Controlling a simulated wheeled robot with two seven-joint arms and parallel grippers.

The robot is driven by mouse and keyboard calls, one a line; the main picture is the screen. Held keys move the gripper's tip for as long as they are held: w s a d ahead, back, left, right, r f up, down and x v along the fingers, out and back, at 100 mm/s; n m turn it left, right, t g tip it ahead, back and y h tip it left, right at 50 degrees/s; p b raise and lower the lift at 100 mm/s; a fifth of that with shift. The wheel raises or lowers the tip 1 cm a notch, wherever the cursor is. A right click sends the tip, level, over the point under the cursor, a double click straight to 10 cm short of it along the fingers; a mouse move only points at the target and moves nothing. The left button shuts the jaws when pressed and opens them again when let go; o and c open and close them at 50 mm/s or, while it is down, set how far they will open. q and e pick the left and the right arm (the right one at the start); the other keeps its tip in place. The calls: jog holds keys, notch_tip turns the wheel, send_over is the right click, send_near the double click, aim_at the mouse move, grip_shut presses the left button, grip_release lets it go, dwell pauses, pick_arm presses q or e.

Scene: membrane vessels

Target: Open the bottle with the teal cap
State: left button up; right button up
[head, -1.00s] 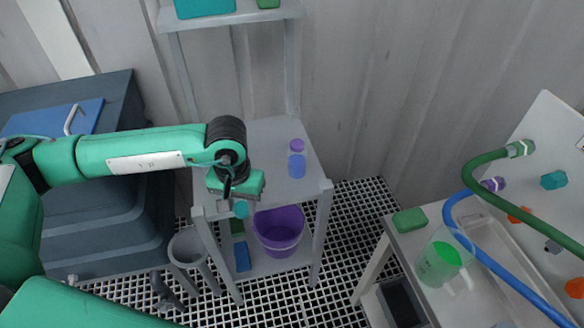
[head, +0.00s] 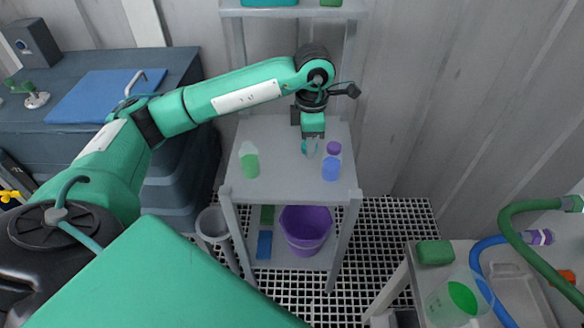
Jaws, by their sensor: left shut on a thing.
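The bottle (head: 249,165) stands upright on the left part of the grey shelf's top board. It has green contents and a pale, clear upper part, and no teal cap shows on it. My left gripper (head: 310,146) is to the right of the bottle, above the board and apart from the bottle. It points down and is shut on a small teal cap (head: 309,148), partly hidden by the fingers. My right gripper is out of view.
A blue bottle with a purple cap (head: 331,165) stands just right of my left gripper. A purple bucket (head: 305,232) is on the lower shelf. At the right, a bench holds a green block (head: 434,252) and a clear beaker (head: 455,300) with green liquid. The board's front middle is clear.

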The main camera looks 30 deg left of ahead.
pick_arm(q)
jog(key=w+a+r+n, duration=0.25)
jog(key=a+n, duration=0.25)
jog(key=n, duration=1.2)
send_over(291, 175)
notch_tip(291, 175, down, 14)
jog(key=shift+s+f+p, duration=0.1)
jog(key=shift+p, duration=0.35)
jog(key=shift+f, duration=0.45)
notch_tip(291, 175, down, 4)
jog(key=shift+r, duration=0.25)
jog(key=shift+f, duration=0.15)
jog(key=o, duration=0.7)
jog(key=shift+f, duration=0.1)
jog(key=o, duration=0.4)
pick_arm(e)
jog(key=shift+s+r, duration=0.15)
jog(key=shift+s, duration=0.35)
